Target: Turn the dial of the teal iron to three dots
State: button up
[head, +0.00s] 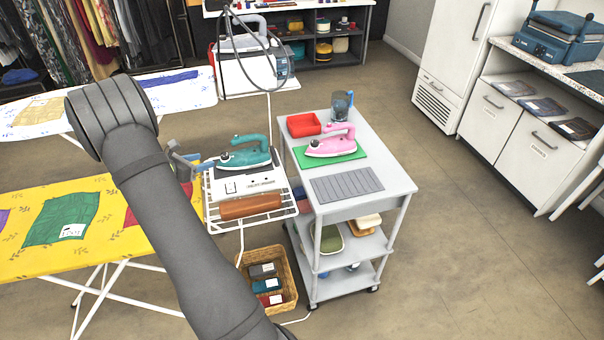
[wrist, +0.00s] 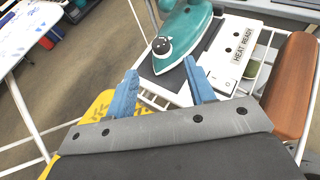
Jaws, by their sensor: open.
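The teal iron (head: 243,156) rests on a white rack at the end of the yellow ironing board. In the wrist view the teal iron (wrist: 186,30) lies beyond my fingertips, with its round dial (wrist: 162,46) facing me. The dial is black and white; its dots are too small to read. My gripper (wrist: 160,82) is open and empty, its two blue fingers apart and short of the dial. In the head view my gripper (head: 188,160) is just left of the iron, partly hidden by my arm.
A "HEAT READY" panel (wrist: 241,48) and a brown roll (wrist: 291,82) lie beside the teal iron. The yellow board (head: 25,262) is below left.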

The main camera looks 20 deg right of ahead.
jog(key=v, duration=0.9)
jog(key=s+d+f+m+g, duration=0.1)
jog(key=s+d+g, duration=0.1)
jog(key=d, duration=1)
jog(key=s+d+f+m+g, duration=0.2)
jog(key=d+g, duration=0.2)
jog(key=d, duration=0.8)
jog(key=s+d+f+m+g, duration=0.1)
jog(key=s+d+g, duration=0.2)
jog(key=d, duration=0.9)
jog(key=shift+f+y, duration=0.3)
jog(key=shift+f, duration=0.1)
